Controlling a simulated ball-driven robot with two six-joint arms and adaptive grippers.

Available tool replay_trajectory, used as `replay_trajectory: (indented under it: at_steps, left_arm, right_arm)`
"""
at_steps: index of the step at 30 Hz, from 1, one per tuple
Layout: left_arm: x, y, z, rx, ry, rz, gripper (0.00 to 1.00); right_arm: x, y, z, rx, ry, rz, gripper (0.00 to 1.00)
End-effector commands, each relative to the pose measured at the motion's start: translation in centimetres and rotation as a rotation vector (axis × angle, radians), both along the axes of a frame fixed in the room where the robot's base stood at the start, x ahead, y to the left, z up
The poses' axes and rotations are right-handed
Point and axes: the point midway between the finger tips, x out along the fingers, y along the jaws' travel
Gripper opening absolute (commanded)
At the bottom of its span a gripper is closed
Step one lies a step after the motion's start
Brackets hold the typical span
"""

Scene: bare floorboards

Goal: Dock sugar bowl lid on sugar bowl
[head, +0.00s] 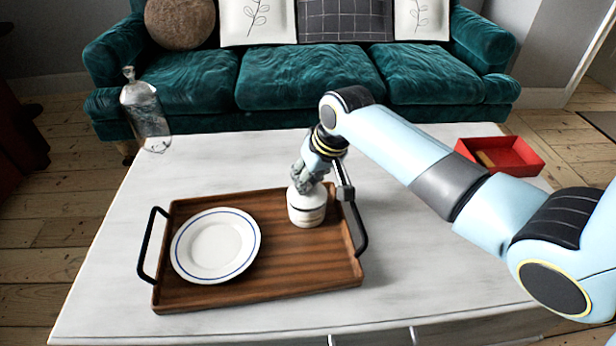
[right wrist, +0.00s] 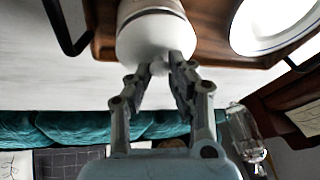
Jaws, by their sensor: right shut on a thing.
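The white sugar bowl (head: 306,216) stands on the wooden tray near its far right corner. It also shows at the top of the right wrist view (right wrist: 150,10). The white, rounded sugar bowl lid (right wrist: 152,38) is at the top of the bowl, with a thin dark line below it. I cannot tell whether it is fully seated. My right gripper (right wrist: 168,62) comes from above and is shut on the lid's small knob, which is mostly hidden between the fingertips. In the head view, the right gripper (head: 304,182) partly covers the lid. My left gripper is not in view.
The wooden tray (head: 255,290) has black handles and holds a white plate (head: 215,245) with a blue ring, left of the bowl. A glass bottle (head: 145,112) stands at the far left. A red box (head: 515,160) is at the far right. The white tabletop (head: 230,150) is clear behind the tray.

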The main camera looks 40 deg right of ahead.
Motion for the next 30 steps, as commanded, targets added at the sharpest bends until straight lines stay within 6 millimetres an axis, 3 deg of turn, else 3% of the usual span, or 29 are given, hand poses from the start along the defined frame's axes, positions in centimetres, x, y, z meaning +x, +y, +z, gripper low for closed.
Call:
replay_trajectory:
  at_steps: [18, 30]
  left_arm:
    - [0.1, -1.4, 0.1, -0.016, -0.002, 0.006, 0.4]
    - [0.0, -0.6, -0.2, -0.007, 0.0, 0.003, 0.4]
  right_arm:
    - [0.0, 0.0, -0.2, 0.0, 0.0, 0.0, 0.0]
    - [0.0, 0.0, -1.0, 0.0, 0.0, 0.001, 0.0]
